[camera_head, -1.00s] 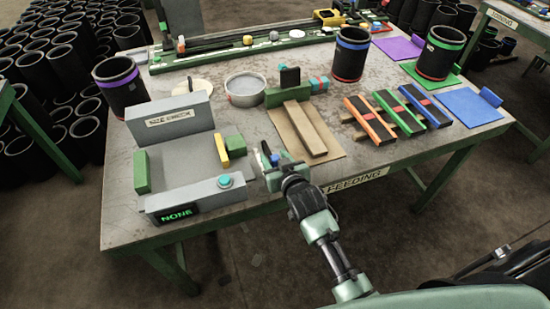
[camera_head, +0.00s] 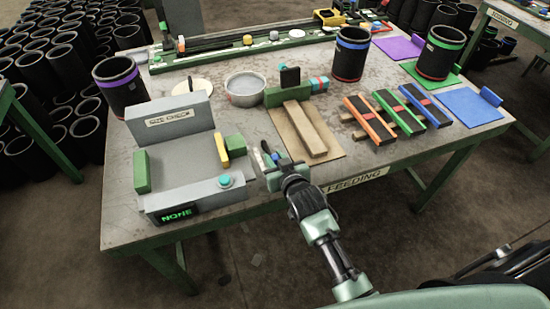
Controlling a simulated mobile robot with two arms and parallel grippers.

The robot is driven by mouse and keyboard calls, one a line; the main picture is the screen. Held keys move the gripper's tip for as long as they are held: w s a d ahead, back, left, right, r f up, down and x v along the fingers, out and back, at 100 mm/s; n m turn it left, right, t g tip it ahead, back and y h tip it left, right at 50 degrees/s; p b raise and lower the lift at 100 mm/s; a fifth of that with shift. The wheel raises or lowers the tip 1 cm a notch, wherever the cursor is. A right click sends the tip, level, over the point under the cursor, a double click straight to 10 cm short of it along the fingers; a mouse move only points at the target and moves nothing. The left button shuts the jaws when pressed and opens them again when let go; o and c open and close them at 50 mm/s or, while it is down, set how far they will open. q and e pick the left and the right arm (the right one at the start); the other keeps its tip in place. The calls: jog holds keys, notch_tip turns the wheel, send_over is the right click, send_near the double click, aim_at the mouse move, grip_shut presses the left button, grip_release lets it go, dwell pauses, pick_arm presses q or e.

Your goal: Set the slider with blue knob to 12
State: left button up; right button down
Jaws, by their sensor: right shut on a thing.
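A round teal-blue knob or button (camera_head: 225,180) sits on top of the grey front bar of the size-check fixture (camera_head: 205,192), left of my right gripper. I cannot tell whether it belongs to a slider. A long green rail (camera_head: 215,55) at the table's back edge carries several small coloured knobs; no blue one is clear there. My right gripper (camera_head: 270,162) is low over the table, just right of the fixture. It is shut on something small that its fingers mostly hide. My left gripper is not in view.
The fixture has green blocks (camera_head: 142,172), a yellow plate (camera_head: 223,151) and a display reading NONE (camera_head: 178,214). A wooden bar on a board (camera_head: 312,135) lies right of my gripper. Black sleeves (camera_head: 120,88) and a round metal dish (camera_head: 245,90) stand behind.

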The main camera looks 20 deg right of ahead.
dwell(0.8)
jog(key=w+b, duration=0.1)
jog(key=w, duration=0.7)
jog(key=shift+w+a+f+b, duration=0.1)
jog(key=shift+w+a+b, duration=0.1)
jog(key=shift+b, duration=0.2)
jog(key=shift+s+r, duration=0.1)
jog(key=shift+r, duration=0.1)
jog(key=c, duration=1.6)
grip_release()
jog(key=o, duration=0.4)
jog(key=shift+w+f, duration=0.15)
jog(key=shift+w, duration=0.05)
jog(key=v, duration=0.8)
